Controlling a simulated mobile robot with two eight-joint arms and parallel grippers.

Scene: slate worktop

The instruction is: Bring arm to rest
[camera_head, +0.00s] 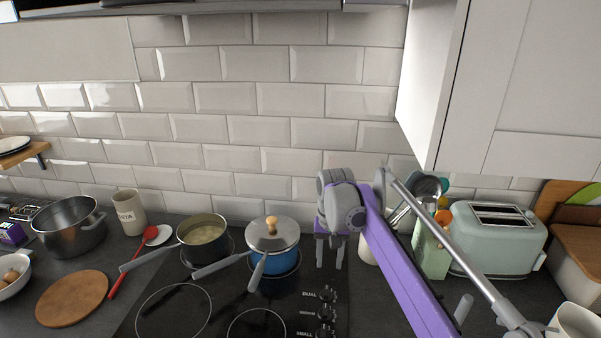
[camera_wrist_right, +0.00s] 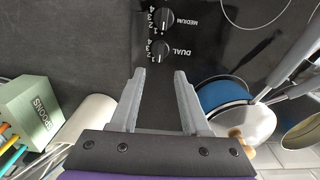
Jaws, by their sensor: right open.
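My right gripper (camera_head: 330,252) hangs above the worktop beside the right edge of the hob, fingers pointing down. It is open, and in the right wrist view its two grey fingers (camera_wrist_right: 160,75) are apart with nothing between them. My purple arm runs from it to the lower right. The blue pot (camera_head: 285,263) with a lid stands on the hob just left of the gripper; it also shows in the right wrist view (camera_wrist_right: 221,95), right of the fingers. My left gripper is in neither view.
A pale green spoon box (camera_head: 432,254) and a mint toaster (camera_head: 497,238) stand to the right. A pot of soup (camera_head: 203,233), a wooden board (camera_head: 72,298) and a steel pot (camera_head: 68,228) are left. The wall cabinet (camera_head: 500,90) overhangs the right side. Hob knobs (camera_wrist_right: 163,50) lie below the gripper.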

